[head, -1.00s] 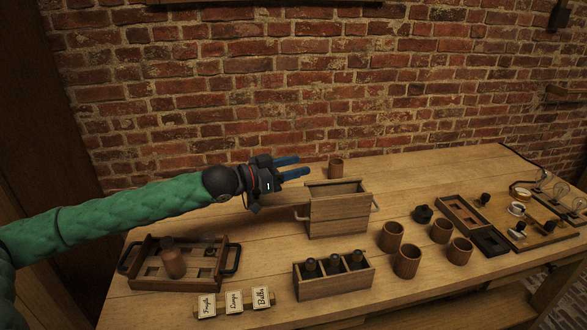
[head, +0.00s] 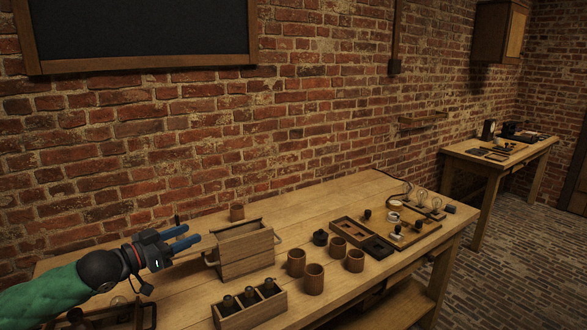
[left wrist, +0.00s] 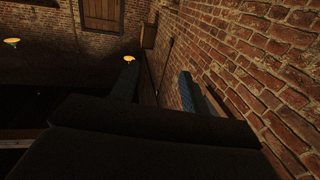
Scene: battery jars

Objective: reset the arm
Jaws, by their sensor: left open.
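My left gripper (head: 183,239) is in the head view at the lower left, above the back left of the workbench. Its blue fingers are apart and nothing is between them. They point right, just left of and above a wooden box with side handles (head: 247,254). In the left wrist view the two fingers (left wrist: 158,90) stand apart with the brick wall and a dim room beyond, and no object between them. My right gripper is not in view.
A crate with dark jars (head: 250,307) stands at the front. Several wooden cups (head: 314,279) stand right of the box. A wooden tray (head: 362,240) and a board with bulbs (head: 407,229) lie farther right. A second table (head: 495,160) stands at the far right.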

